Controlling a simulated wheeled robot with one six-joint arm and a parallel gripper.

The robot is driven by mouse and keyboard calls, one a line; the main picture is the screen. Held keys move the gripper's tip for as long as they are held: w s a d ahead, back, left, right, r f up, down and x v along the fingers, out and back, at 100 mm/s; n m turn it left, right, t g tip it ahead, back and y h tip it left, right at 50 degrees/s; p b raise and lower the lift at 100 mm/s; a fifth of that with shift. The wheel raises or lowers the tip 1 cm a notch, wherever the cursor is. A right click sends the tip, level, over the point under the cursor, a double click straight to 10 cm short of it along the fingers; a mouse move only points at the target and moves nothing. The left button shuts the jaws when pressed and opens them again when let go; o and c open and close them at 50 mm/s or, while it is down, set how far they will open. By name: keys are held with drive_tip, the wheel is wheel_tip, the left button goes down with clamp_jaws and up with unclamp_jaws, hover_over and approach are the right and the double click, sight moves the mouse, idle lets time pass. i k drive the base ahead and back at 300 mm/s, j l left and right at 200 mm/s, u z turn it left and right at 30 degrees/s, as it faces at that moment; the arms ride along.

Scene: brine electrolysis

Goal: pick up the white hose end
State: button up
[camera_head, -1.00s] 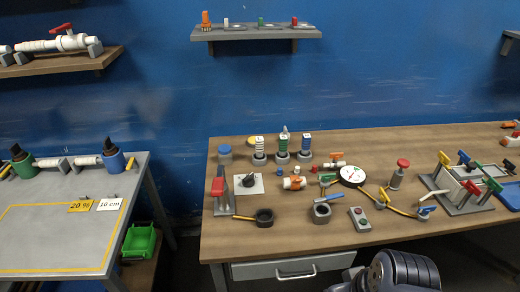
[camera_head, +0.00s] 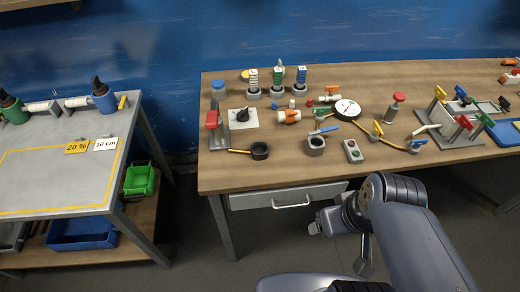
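On the workbench at right, a grey rack (camera_head: 452,131) carries several small coloured handle-like ends, yellow, red and green. A thin white piece (camera_head: 427,127) leans at the rack's left side. It may be the white hose end, but it is too small to tell. My folded arm shows in front of the bench. My gripper (camera_head: 318,225) seems to be at its far end, below the drawer and well apart from the rack. Its fingers are too small and dark to tell open from shut. I see nothing held there.
The workbench (camera_head: 215,180) also holds a round gauge (camera_head: 347,109), a white-and-orange valve (camera_head: 289,117), a button box (camera_head: 353,151) and striped cylinders. A closed drawer (camera_head: 288,196) is under its front edge. A grey table (camera_head: 50,180) stands left, with floor between.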

sight(252, 75)
drive_tip(key=i+j+u, duration=0.15)
drive_tip(key=j, duration=0.25)
drive_tip(key=i+j+u, duration=0.1)
drive_tip(key=j, duration=0.25)
drive_tip(key=i+j+u, duration=0.15)
drive_tip(key=i+j, duration=0.1)
drive_tip(key=j, duration=0.1)
